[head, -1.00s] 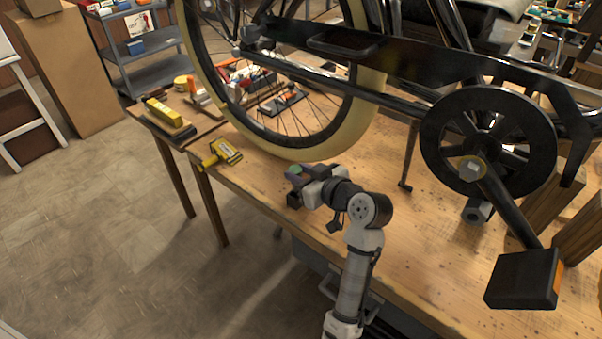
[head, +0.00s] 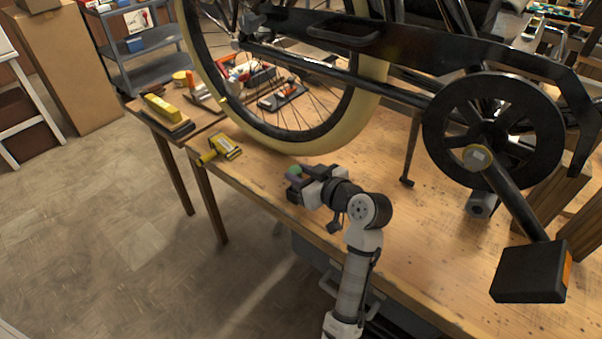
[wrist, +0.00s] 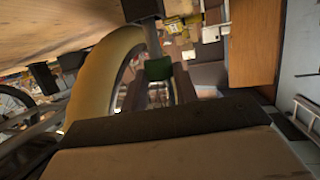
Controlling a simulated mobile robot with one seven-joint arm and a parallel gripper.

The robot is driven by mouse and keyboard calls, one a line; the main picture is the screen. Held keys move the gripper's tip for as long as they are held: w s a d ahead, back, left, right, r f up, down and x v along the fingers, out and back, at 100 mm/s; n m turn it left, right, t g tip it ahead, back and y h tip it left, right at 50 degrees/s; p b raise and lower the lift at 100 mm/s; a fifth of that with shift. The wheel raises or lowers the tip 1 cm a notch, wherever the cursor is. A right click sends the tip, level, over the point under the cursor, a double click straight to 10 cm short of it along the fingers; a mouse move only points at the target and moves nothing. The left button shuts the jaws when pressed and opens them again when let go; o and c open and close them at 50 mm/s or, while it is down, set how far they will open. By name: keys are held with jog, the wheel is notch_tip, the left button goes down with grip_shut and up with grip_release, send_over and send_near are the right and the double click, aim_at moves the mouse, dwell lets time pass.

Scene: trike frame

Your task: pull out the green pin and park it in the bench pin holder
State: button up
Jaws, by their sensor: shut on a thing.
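My gripper (head: 297,183) is at the front edge of the wooden bench, below and right of the pale bicycle tyre. It is shut on the green pin, whose green end (head: 295,171) shows at the jaws. In the wrist view the green pin (wrist: 158,68) sits between the two dark fingers. I cannot pick out the bench pin holder with certainty. A yellow item with a pale label (head: 221,150) lies on the bench left of my gripper.
The wheel's tyre (head: 265,130) stands over the bench behind my gripper. The black crank and pedal (head: 530,271) overhang the right side. A small side table holds a yellow block (head: 163,109).

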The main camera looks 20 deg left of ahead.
jog(key=shift+f+b, duration=0.85)
jog(key=shift+f, duration=0.3)
jog(key=o, duration=1)
jog(key=shift+o, duration=0.2)
jog(key=shift+d, duration=0.15)
jog(key=b+v, duration=0.2)
jog(key=v, duration=1.1)
jog(key=shift+s+d+r, duration=0.2)
